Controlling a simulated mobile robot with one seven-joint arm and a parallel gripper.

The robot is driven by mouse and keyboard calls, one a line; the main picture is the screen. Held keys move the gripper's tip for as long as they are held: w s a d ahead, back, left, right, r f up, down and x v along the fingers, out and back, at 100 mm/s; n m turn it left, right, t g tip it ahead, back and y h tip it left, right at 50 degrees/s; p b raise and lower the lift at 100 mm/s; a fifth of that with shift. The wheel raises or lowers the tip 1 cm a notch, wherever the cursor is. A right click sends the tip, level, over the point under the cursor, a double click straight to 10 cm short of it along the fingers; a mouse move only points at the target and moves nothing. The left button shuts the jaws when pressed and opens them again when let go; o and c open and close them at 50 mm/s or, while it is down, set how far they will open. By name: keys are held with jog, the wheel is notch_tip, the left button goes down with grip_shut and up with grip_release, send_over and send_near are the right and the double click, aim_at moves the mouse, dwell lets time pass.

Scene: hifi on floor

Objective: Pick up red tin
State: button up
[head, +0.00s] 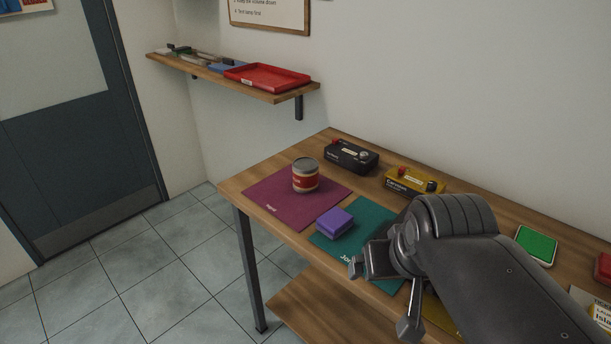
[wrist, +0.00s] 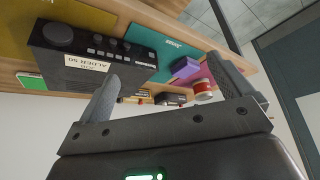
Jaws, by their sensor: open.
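The red tin (head: 305,181), with a red and cream label and grey lid, stands upright on the magenta mat (head: 268,200) at the table's left end. In the wrist view, which is roughly upside down, the tin (wrist: 203,90) shows small and far off, near the right finger. My gripper (head: 385,297) is open and empty, apart from the tin, to its right and nearer the front edge. Its two spread fingers (wrist: 164,70) show in the wrist view. My arm hides part of the table in the head view.
A purple block (head: 335,222) lies on the teal mat (head: 368,225) between tin and gripper. A black box (head: 351,157) and a yellow box (head: 412,182) stand behind. A large black unit (wrist: 90,55) shows close in the wrist view.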

jog(key=w+a+r+n, duration=0.2)
jog(key=w+r, duration=0.2)
jog(key=w, duration=0.7)
jog(key=n+g+y, duration=0.2)
jog(key=n+y, duration=0.1)
jog(key=n, duration=0.3)
send_over(311, 165)
jog(key=s+d, duration=0.2)
notch_tip(311, 165, down, 8)
jog(key=x, duration=0.5)
jog(key=shift+a, duration=0.2)
jog(key=shift+a+x, duration=0.15)
jog(key=shift+x, duration=1.25)
jog(key=shift+a+x, duration=0.1)
jog(key=shift+x, duration=1.3)
jog(key=shift+r, duration=0.1)
jog(key=shift+c, duration=0.4)
jog(key=c, duration=1.2)
jog(key=shift+r, duration=0.1)
